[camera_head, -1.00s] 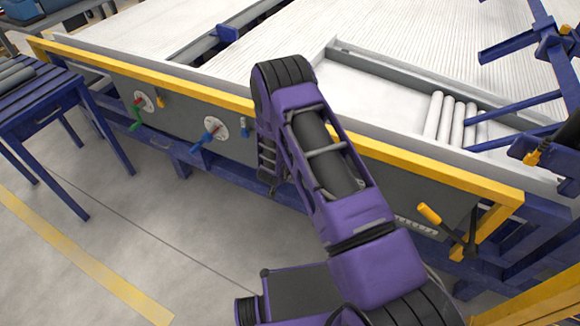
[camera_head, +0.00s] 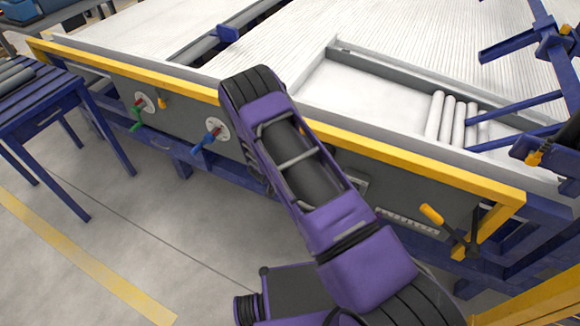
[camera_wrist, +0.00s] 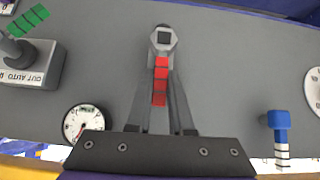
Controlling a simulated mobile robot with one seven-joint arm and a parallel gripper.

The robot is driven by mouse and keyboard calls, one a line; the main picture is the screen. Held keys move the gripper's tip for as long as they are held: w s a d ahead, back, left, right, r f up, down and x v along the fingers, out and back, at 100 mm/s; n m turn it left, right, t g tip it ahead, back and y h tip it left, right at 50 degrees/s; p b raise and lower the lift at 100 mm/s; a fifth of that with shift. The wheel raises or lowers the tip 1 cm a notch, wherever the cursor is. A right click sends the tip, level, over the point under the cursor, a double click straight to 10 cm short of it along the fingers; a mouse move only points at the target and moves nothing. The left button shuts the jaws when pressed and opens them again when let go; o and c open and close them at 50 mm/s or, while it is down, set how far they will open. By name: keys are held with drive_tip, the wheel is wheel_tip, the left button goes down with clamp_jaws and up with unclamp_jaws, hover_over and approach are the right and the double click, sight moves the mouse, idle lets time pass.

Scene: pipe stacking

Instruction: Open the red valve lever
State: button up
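The red valve lever (camera_wrist: 160,82) is in the upper middle of the wrist view, extending down the picture from a grey hub with a dark square centre. My gripper (camera_wrist: 162,60) reaches up from the bottom of that view, with one grey finger on each side of the lever. The fingers look slightly apart around it, and I see no clear contact. In the head view my purple arm hides the gripper and the red lever.
In the wrist view a green lever (camera_wrist: 28,20) is at upper left, a blue lever (camera_wrist: 280,130) at right, and a round gauge (camera_wrist: 83,122) at lower left. In the head view a yellow rail (camera_head: 400,155) runs above the panel, and a blue table (camera_head: 45,100) stands at left.

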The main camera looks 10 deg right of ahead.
drive_tip(key=o, duration=0.4)
drive_tip(key=p+v, duration=0.2)
drive_tip(key=v, duration=1.5)
drive_tip(key=shift+s+a+r, duration=0.1)
drive_tip(key=shift+a+r, duration=0.05)
